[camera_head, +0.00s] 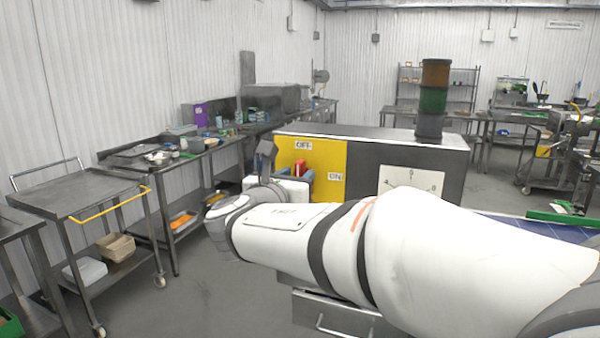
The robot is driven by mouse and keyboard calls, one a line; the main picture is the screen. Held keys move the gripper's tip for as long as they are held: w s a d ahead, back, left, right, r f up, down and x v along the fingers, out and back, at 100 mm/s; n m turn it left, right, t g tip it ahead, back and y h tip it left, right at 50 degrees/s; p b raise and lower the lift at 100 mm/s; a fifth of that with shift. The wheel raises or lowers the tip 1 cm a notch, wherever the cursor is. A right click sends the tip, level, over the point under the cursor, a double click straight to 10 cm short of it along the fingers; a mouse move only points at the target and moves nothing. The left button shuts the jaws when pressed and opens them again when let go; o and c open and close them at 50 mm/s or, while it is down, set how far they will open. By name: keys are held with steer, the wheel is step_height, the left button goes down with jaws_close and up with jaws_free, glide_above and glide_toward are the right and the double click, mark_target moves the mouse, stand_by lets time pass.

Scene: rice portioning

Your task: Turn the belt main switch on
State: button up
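The switch cabinet (360,137) stands in the middle with a yellow panel (325,155) on its front. The panel carries an OFF label (303,145) at upper left and an ON label (336,177) at lower right. A red switch handle (299,167) shows between the labels, partly covered by the end of my arm. My gripper (306,178) is in front of the panel, close to the handle. Its fingers are mostly hidden by my white wrist, so I cannot tell whether they touch or grip the handle.
A signal tower (433,98) with orange and green sections stands on the cabinet. A white dial plate (411,180) is on its dark front. A cart (75,192) with a yellow handle stands left, beside a long cluttered bench (170,160). Floor (200,290) at front left is clear.

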steer(key=shift+w+d, duration=0.15)
steer(key=shift+w, duration=0.2)
steer(key=shift+c, duration=0.4)
jaws_close()
